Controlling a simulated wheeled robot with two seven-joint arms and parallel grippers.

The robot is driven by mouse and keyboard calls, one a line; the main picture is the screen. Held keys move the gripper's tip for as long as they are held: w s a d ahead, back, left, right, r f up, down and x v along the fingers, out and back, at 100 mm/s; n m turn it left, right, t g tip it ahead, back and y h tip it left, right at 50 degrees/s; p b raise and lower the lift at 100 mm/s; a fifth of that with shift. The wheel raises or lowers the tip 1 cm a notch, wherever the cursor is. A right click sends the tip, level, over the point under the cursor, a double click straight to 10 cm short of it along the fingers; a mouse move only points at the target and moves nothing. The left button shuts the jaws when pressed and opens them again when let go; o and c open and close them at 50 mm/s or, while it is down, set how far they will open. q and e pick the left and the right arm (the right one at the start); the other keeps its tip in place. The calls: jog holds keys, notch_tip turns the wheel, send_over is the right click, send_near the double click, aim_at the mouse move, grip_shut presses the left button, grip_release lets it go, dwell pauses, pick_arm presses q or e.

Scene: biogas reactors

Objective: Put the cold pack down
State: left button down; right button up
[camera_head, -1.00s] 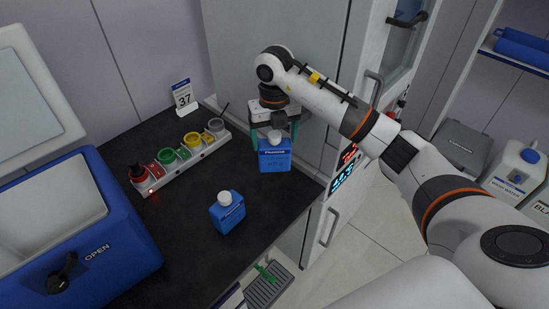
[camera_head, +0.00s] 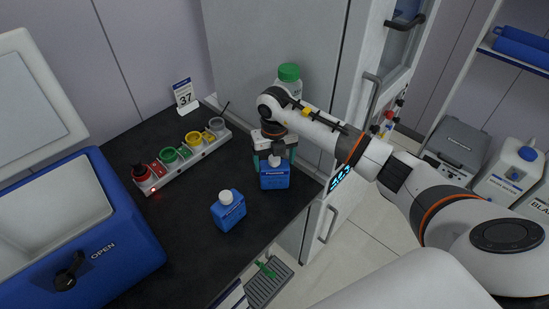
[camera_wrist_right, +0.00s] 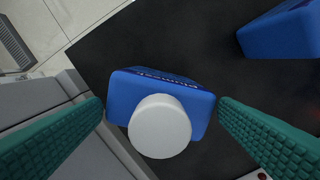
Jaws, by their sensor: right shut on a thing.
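The cold pack, a blue bottle-shaped pack with a white cap, is held upright in my right gripper (camera_head: 275,158) near the right end of the dark bench; the pack's blue body (camera_head: 274,180) shows below the fingers. In the right wrist view the green fingers are on both sides of the blue pack (camera_wrist_right: 122,95) and its white cap (camera_wrist_right: 160,126). It is low over the bench top; I cannot tell whether its base touches. A second blue pack (camera_head: 229,212) stands to its left, apart from it. My left gripper is not in view.
The dark bench (camera_head: 190,245) also bears a rack (camera_head: 190,162) of coloured-lidded containers, a sign reading 37 (camera_head: 184,93) and an open blue cool box (camera_head: 130,235) at left. A green-capped bottle (camera_head: 289,73) shows behind my right arm. Bare bench lies left of the held pack.

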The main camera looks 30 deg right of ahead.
jog(key=o, duration=1.5)
jog(key=shift+o, duration=0.2)
jog(key=shift+r, duration=0.2)
jog(key=shift+w+r, duration=0.1)
jog(key=shift+r, duration=0.2)
notch_tip(320, 180, up, 11)
jog(key=b, duration=0.3)
jog(key=shift+r, duration=0.15)
